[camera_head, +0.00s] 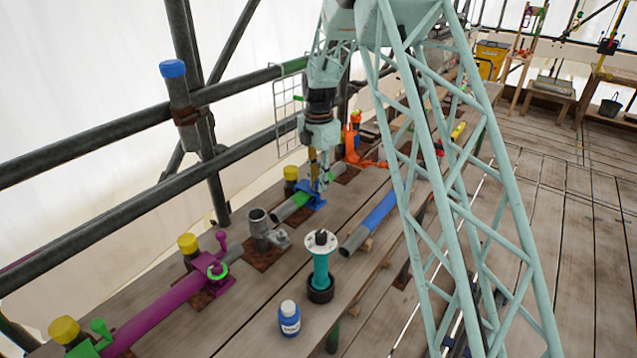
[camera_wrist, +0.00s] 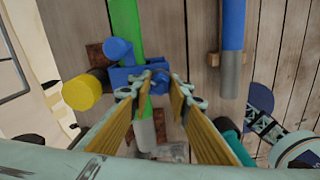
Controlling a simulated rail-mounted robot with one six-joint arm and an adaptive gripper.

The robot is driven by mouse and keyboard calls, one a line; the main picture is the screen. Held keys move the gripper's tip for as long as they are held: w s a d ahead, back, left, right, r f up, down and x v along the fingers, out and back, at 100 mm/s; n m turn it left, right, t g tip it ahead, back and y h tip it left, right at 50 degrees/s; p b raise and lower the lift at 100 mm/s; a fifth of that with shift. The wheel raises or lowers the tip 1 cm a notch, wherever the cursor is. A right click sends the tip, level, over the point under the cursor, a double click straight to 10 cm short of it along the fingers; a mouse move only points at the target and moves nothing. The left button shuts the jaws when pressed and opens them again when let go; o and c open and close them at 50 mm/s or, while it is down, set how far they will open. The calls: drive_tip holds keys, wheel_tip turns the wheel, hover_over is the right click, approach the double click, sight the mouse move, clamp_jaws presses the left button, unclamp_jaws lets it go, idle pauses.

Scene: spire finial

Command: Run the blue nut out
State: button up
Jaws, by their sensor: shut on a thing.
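A blue clamp (camera_head: 312,201) sits around a green and grey tube (camera_head: 290,208) on the plank bench. In the wrist view the clamp (camera_wrist: 130,73) has a rounded blue knob on its left and the blue nut (camera_wrist: 160,81) on its right. My gripper (camera_head: 320,183) points down at the clamp. In the wrist view my gripper (camera_wrist: 159,88) has its two yellow-padded fingers on either side of the blue nut, shut on it. The nut's lower part and its thread are hidden. In the head view the fingers partly cover the nut.
A yellow-capped post (camera_wrist: 83,91) stands close left of the clamp. A blue tube (camera_wrist: 232,35) lies to the right. A teal tool with a white disc (camera_head: 321,245), a blue-labelled bottle (camera_head: 289,318), a purple clamp (camera_head: 213,272) and an orange clamp (camera_head: 352,145) share the bench.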

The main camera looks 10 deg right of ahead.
drive_tip(key=n, duration=0.4)
drive_tip(key=shift+n, duration=0.4)
idle(0.4)
drive_tip(key=o, duration=0.9)
drive_tip(key=shift+c, duration=0.2)
drive_tip(key=shift+r, duration=0.15)
wheel_tip(320, 180, up, 12)
idle(0.5)
